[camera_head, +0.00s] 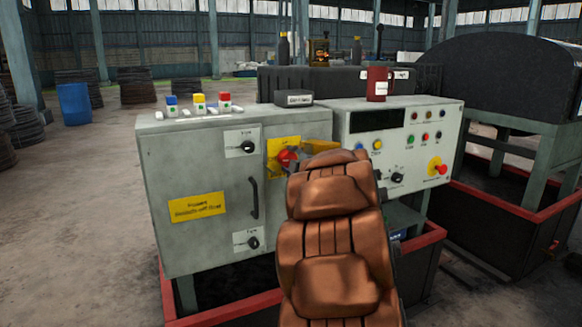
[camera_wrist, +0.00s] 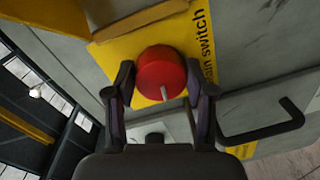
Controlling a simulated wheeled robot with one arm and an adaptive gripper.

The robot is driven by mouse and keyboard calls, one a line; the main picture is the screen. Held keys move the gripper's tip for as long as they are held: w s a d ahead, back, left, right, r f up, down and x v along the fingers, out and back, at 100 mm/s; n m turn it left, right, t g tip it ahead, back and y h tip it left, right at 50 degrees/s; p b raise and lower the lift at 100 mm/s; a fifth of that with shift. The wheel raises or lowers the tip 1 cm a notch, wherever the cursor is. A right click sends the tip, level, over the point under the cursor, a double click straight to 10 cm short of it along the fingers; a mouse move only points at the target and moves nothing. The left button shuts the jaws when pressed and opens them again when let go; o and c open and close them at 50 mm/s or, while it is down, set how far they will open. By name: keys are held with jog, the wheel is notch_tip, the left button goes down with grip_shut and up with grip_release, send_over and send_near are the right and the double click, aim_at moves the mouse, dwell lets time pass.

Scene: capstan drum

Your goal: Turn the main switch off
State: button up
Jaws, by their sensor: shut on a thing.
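The main switch is a red round knob (camera_wrist: 162,74) with a pale pointer mark, on a yellow plate (camera_wrist: 205,45) lettered "switch" in the wrist view. In the head view the red knob (camera_head: 287,158) shows on the yellow plate (camera_head: 274,148) at the right of the grey cabinet front, partly hidden by my arm. My gripper (camera_wrist: 162,92) has one dark finger on each side of the knob and is shut on it. In the head view my brown arm covers most of the gripper.
The grey cabinet (camera_head: 165,160) has a black door handle (camera_head: 254,198) and small black knobs above and below it. A control panel (camera_head: 405,150) with buttons stands to the right.

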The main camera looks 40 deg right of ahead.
jog(key=shift+n+b, duration=0.3)
jog(key=shift+n, duration=0.3)
jog(key=o, duration=1.2)
jog(key=shift+c, duration=0.2)
jog(key=v, duration=1.2)
jog(key=shift+a+r, duration=0.1)
jog(key=shift+r, duration=0.05)
